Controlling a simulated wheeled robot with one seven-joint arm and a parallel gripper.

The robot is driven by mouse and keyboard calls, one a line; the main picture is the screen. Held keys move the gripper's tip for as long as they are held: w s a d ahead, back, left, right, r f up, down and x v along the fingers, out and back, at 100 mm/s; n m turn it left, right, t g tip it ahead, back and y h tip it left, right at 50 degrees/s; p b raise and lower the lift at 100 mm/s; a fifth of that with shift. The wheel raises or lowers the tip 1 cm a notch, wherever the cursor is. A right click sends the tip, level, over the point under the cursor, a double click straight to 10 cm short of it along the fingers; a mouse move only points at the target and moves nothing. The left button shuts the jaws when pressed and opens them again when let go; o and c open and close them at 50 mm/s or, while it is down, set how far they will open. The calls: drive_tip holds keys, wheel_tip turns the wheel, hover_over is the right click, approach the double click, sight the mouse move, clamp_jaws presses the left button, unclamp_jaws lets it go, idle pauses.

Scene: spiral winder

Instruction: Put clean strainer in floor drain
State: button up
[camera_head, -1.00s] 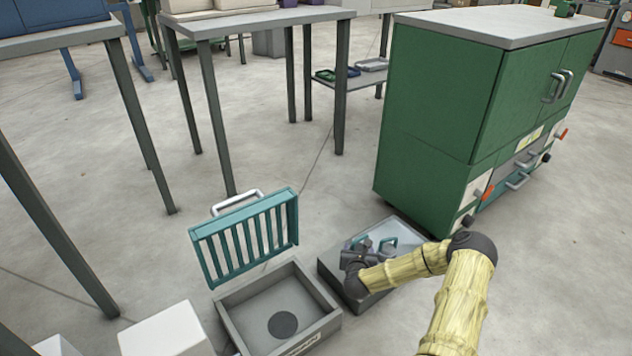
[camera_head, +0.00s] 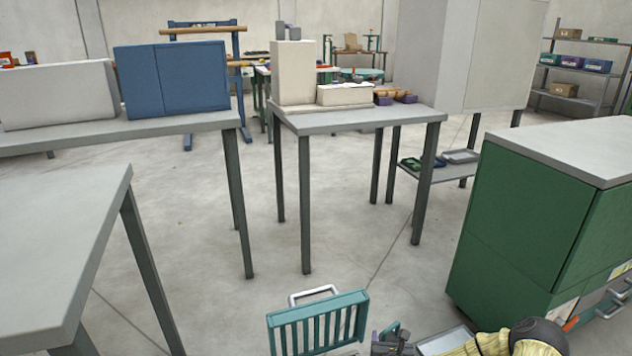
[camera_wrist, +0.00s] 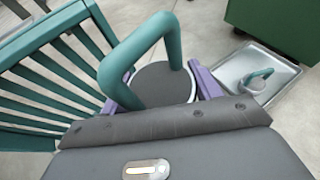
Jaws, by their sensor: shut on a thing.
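A strainer (camera_wrist: 163,84) with a dark grey round top, pale rim and teal arched handle is held between the purple fingers of my gripper (camera_wrist: 160,92) in the wrist view. In the head view my gripper (camera_head: 392,343) is at the bottom edge, with a teal handle (camera_head: 389,331) showing by it. The floor drain's teal slatted grate (camera_head: 318,323) stands raised just left of my gripper; it also shows in the wrist view (camera_wrist: 50,75). The drain's opening is out of view or hidden. A second teal-handled piece (camera_wrist: 260,78) sits in a grey metal tray (camera_wrist: 283,77) to the right.
A green cabinet (camera_head: 525,220) stands to the right of the tray. Grey tables (camera_head: 345,122) stand beyond and to the left (camera_head: 60,235). Concrete floor (camera_head: 340,235) is clear between the grate and the tables.

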drive_tip(key=s+a+r+n+y+p, duration=0.25)
drive_tip(key=a+r+p, duration=0.4)
drive_tip(key=r, duration=0.35)
drive_tip(key=s+r+p, duration=0.3)
drive_tip(key=r+p, duration=0.7)
drive_tip(key=p, duration=0.2)
drive_tip(key=s+r+p, duration=0.2)
drive_tip(key=r+p, duration=0.9)
drive_tip(key=p, duration=0.1)
drive_tip(key=s+r+p, duration=0.3)
drive_tip(key=r+p, duration=0.8)
drive_tip(key=p, duration=0.1)
drive_tip(key=shift+s+d+r+m+h+p, duration=0.2)
drive_tip(key=shift+s+d+m+h+p, duration=0.15)
drive_tip(key=shift+d+m, duration=0.1)
drive_tip(key=shift+f, duration=0.15)
